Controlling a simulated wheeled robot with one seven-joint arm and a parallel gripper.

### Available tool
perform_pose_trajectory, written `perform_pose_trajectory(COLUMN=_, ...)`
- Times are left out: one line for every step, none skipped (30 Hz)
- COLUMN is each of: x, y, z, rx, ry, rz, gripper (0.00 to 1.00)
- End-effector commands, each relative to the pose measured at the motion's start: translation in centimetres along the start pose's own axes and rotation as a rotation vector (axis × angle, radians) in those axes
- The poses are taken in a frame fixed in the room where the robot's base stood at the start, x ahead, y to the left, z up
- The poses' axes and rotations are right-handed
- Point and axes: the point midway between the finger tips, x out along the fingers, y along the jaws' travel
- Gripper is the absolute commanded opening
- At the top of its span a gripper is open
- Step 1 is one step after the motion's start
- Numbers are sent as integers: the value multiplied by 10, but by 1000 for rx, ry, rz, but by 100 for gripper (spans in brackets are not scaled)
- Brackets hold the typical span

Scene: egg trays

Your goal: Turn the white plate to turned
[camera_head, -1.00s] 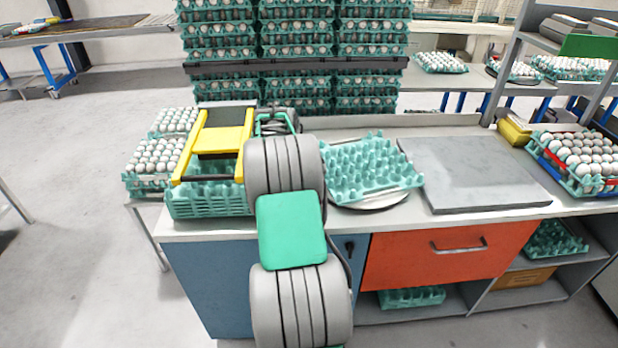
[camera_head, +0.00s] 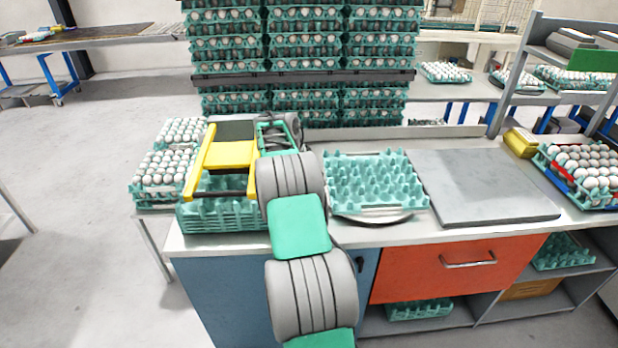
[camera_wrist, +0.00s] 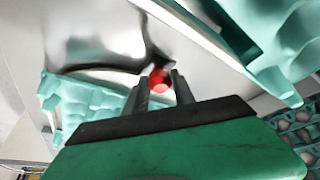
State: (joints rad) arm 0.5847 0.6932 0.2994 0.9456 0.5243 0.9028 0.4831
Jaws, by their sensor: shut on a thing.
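The white plate (camera_head: 385,217) is round and lies on the counter. Only its front rim shows in the head view, below the teal egg tray (camera_head: 372,180) that rests on it. In the wrist view, my gripper (camera_wrist: 160,82) has its two dark fingers close together on a small red knob (camera_wrist: 160,77). A pale, shiny surface with a dark curved edge lies beside the knob; how the knob joins the plate is not clear. In the head view, my arm hides the fingertips.
A yellow frame (camera_head: 228,155) stands over teal trays (camera_head: 215,216) on the left. A flat grey slab (camera_head: 485,187) lies right of the plate. Egg trays (camera_head: 585,168) stand at the far right. Tall stacks of filled trays (camera_head: 300,60) rise behind the counter.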

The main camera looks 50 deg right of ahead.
Motion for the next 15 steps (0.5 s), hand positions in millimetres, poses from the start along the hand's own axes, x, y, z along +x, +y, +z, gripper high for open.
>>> perform_pose_trajectory(x=-3, y=-3, z=-3, rx=1, ry=8, rz=-9, gripper=0)
perform_pose_trajectory(x=-3, y=-3, z=-3, rx=1, ry=8, rz=-10, gripper=0)
perform_pose_trajectory(x=-3, y=-3, z=-4, rx=1, ry=9, rz=-10, gripper=0)
perform_pose_trajectory(x=-3, y=-3, z=-4, rx=1, ry=9, rz=-10, gripper=0)
perform_pose_trajectory(x=-3, y=-3, z=-4, rx=1, ry=10, rz=-11, gripper=0)
perform_pose_trajectory(x=-3, y=-3, z=-4, rx=1, ry=10, rz=-11, gripper=0)
perform_pose_trajectory(x=-3, y=-3, z=-4, rx=1, ry=10, rz=-12, gripper=0)
perform_pose_trajectory(x=-3, y=-3, z=-4, rx=1, ry=11, rz=-12, gripper=0)
perform_pose_trajectory(x=-3, y=-3, z=-4, rx=1, ry=11, rz=-12, gripper=34)
perform_pose_trajectory(x=-3, y=-3, z=-4, rx=1, ry=10, rz=-12, gripper=36)
perform_pose_trajectory(x=-3, y=-3, z=-4, rx=0, ry=10, rz=-11, gripper=38)
perform_pose_trajectory(x=-3, y=-3, z=-4, rx=0, ry=9, rz=-11, gripper=42)
perform_pose_trajectory(x=-3, y=-3, z=-3, rx=0, ry=9, rz=-10, gripper=44)
perform_pose_trajectory(x=-3, y=-3, z=-3, rx=0, ry=8, rz=-10, gripper=47)
perform_pose_trajectory(x=-3, y=-3, z=-3, rx=-1, ry=8, rz=-9, gripper=50)
